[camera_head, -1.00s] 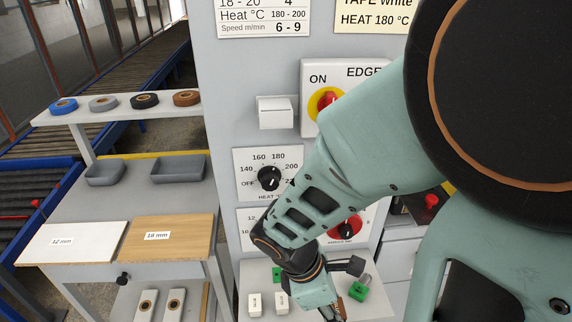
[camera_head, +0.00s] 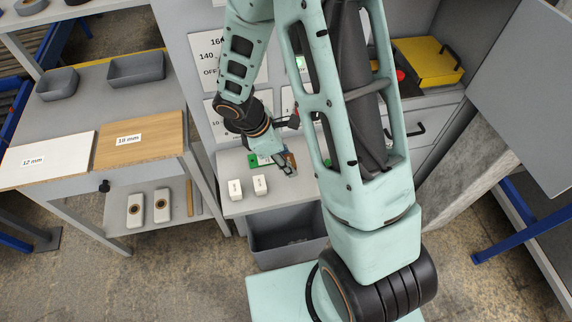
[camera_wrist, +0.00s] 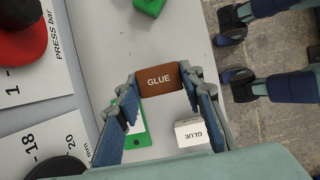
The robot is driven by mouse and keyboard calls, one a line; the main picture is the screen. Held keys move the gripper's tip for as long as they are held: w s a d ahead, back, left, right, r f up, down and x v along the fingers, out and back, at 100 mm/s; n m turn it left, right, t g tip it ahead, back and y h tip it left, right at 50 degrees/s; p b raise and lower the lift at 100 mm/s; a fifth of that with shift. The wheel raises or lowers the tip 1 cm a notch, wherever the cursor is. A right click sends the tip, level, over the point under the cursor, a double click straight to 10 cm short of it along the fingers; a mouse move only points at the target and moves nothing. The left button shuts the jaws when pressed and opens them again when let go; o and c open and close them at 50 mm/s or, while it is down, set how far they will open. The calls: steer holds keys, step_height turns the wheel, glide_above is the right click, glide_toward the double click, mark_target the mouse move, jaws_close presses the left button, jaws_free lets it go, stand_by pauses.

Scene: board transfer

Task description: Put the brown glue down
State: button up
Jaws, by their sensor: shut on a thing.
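The brown glue (camera_wrist: 160,80) is a small brown block labelled GLUE. In the wrist view it sits between the fingertips of my gripper (camera_wrist: 162,86), which is shut on it. In the head view a small part of the brown glue (camera_head: 291,160) shows at my gripper (camera_head: 284,166), over the grey shelf (camera_head: 238,207) of the machine. I cannot tell whether the block touches the shelf. A white glue block (camera_wrist: 190,134) stands close by in the wrist view. The head view shows two white blocks, one left (camera_head: 235,189) and one right (camera_head: 260,185).
A green-and-white card (camera_wrist: 134,128) and a green block (camera_wrist: 148,6) lie on the shelf near my gripper. A grey bin (camera_head: 270,240) stands below the shelf. The machine's panel with a red knob (camera_wrist: 20,38) is close on the left. Bare shelf shows beyond the brown block.

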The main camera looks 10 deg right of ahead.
steer(key=shift+w+f, duration=0.25)
steer(key=shift+f, duration=0.05)
steer(key=shift+w+f, duration=0.1)
steer(key=shift+f, duration=1.45)
steer(key=shift+f+b, duration=0.2)
steer(key=shift+b, duration=0.1)
steer(key=o, duration=1.2)
steer(key=shift+c, duration=0.2)
steer(key=shift+r, duration=0.1)
